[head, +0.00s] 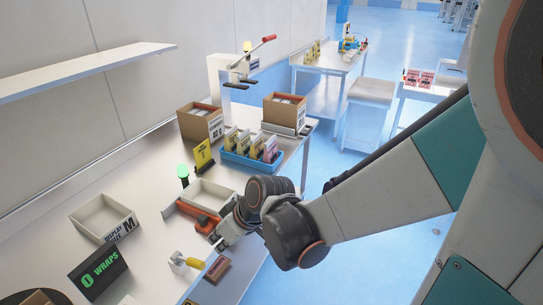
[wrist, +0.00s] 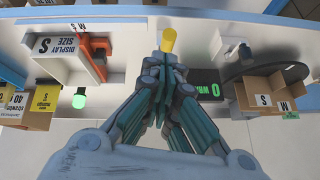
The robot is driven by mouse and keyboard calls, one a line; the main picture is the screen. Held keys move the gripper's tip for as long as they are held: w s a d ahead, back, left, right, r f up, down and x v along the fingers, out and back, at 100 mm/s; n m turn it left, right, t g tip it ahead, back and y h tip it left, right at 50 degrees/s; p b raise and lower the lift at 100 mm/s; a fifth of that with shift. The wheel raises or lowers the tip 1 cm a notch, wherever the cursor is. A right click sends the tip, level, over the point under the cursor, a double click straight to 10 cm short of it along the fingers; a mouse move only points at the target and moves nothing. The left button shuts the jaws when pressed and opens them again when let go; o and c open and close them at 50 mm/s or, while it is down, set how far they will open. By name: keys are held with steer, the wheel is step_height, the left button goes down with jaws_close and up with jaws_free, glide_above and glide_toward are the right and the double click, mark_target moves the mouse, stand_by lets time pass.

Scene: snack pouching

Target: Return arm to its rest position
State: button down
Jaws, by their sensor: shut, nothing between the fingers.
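My arm reaches from the right of the head view over the white worktable (head: 150,215). My gripper (head: 222,246) is above the table's front edge, beside an orange-red tool (head: 197,214). In the wrist view my gripper (wrist: 165,75) has its fingers together, with nothing held. A yellow handle (wrist: 169,38) shows just beyond the fingertips there; in the head view the yellow handle (head: 194,263) is on a small white fixture, and the fingers look apart from it.
A black WRAPS box (head: 98,274), an open DISPLAY SIZE M box (head: 104,220) and a green lamp (head: 183,171) stand on the table. A blue tray (head: 252,162) of pouches and cardboard boxes (head: 201,121) are at the back. Open blue floor (head: 335,215) lies right of the table.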

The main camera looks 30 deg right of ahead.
steer(key=shift+s, duration=0.15)
steer(key=s+d+r+m+t+h+b, duration=0.2)
steer(key=s+d+r+m+h+b, duration=0.2)
steer(key=s, duration=0.6)
steer(key=d+b, duration=0.2)
steer(key=b, duration=0.1)
steer(key=shift+d+m+b, duration=0.25)
steer(key=shift+m+b, duration=0.05)
steer(key=shift+b, duration=0.05)
